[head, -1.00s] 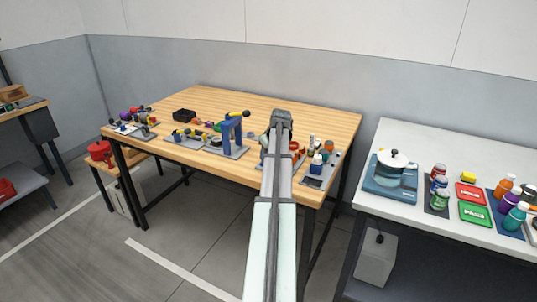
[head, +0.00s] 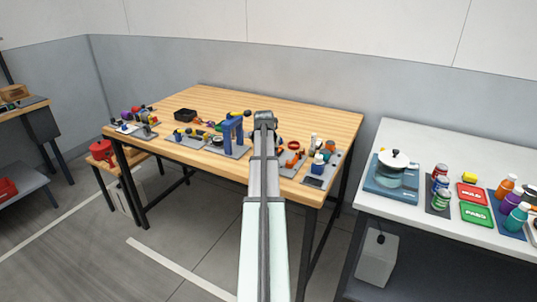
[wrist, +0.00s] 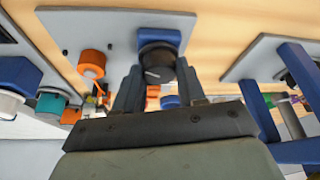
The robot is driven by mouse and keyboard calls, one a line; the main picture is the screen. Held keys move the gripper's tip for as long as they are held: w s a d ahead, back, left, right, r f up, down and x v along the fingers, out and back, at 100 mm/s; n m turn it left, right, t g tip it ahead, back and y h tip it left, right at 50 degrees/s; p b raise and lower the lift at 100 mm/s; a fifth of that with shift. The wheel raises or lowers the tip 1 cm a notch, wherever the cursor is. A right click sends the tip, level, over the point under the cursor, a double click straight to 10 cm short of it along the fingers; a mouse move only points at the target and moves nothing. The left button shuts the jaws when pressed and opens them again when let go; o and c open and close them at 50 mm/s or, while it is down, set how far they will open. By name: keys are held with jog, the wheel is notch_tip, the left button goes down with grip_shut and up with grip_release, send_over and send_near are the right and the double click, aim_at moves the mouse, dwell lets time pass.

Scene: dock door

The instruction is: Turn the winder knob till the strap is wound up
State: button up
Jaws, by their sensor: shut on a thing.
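The black winder knob (wrist: 157,57) shows in the wrist view, with a pale line on its face. It sits against a blue mount (wrist: 159,35) on a grey plate (wrist: 95,22). My gripper (wrist: 159,70) has one finger on each side of the knob and is shut on it. An orange roll (wrist: 92,63) stands left of the knob; I cannot tell whether it is the strap. Small orange parts show behind the fingers. In the head view my arm hides the knob, and the strap cannot be made out.
In the head view, a blue frame (head: 232,131) stands close left of my arm on the wooden table (head: 290,109). Orange parts (head: 292,159) and small bottles stand to the right. The table's back is mostly clear. A white table (head: 410,142) with cans and trays is further right.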

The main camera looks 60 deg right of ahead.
jog(key=shift+m, duration=0.3)
dwell(0.4)
jog(key=o, duration=1.1)
jog(key=shift+c, duration=0.2)
jog(key=shift+r, duration=0.1)
jog(key=v, duration=1.3)
jog(key=shift+a+r, duration=0.15)
jog(key=shift+r, duration=0.1)
jog(key=shift+w, duration=0.1)
